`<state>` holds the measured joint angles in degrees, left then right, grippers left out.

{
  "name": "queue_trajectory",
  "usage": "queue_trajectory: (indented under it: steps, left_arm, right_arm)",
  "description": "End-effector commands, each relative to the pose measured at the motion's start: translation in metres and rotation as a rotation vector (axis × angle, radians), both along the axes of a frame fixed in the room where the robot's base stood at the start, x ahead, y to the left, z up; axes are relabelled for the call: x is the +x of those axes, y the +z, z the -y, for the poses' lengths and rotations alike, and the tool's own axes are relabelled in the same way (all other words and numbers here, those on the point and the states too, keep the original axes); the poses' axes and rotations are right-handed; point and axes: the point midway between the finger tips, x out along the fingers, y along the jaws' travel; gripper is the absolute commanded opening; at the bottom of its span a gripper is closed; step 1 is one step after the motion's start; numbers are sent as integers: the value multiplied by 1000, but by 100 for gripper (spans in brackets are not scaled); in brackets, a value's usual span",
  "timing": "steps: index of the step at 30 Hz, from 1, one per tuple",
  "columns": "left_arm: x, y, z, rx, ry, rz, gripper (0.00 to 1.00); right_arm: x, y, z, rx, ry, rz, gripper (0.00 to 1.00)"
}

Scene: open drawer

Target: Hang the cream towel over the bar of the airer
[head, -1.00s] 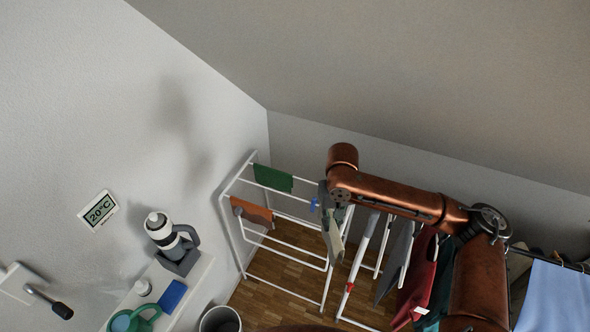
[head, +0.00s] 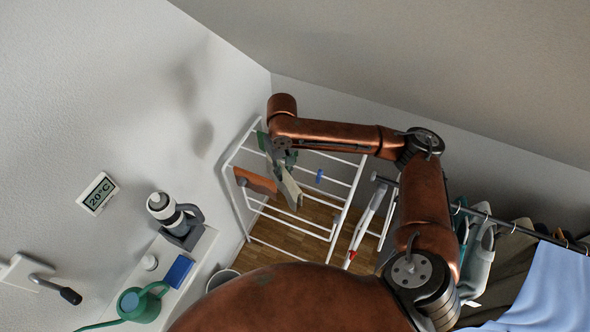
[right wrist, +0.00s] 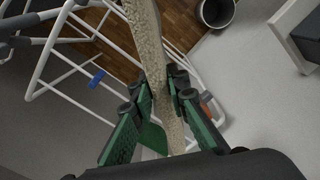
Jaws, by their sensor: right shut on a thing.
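The cream towel (head: 290,189) hangs from my right gripper (head: 283,160), which is shut on it in front of or over the white airer (head: 343,200) in the head view. In the right wrist view the towel (right wrist: 149,45) is a long narrow strip running between the green fingers (right wrist: 165,105). The airer's white bars (right wrist: 55,50) show at the upper left there. I cannot tell whether the towel touches a bar. My left gripper is not in view.
An orange cloth (head: 256,181) hangs on the airer left of the towel, and a blue peg (head: 319,176) sits to its right. A green cloth (right wrist: 153,138) shows behind the fingers. Clothes hang on a rail (head: 520,229) at right. A bin (head: 221,279) stands near the shelf.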

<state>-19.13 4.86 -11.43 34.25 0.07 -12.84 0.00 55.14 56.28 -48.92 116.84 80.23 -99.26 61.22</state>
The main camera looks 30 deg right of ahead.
Motion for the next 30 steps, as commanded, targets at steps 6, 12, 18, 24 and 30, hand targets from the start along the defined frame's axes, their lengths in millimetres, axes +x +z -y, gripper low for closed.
queue_trajectory:
  steps: [6, 12, 18, 24, 30]
  left_arm:
    - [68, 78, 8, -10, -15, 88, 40]
    - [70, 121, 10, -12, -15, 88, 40]
    - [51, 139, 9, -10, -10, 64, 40]
    - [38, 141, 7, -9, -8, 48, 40]
    - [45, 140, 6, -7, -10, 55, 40]
  right_arm:
    - [13, -17, 34, 19, 224, -3, 0]
    - [13, -49, 66, 7, 451, 8, 0]
    - [7, -70, 88, -9, 583, 12, 0]
    - [5, -77, 93, -14, 619, 12, 0]
    - [5, -77, 92, -14, 618, 12, 0]
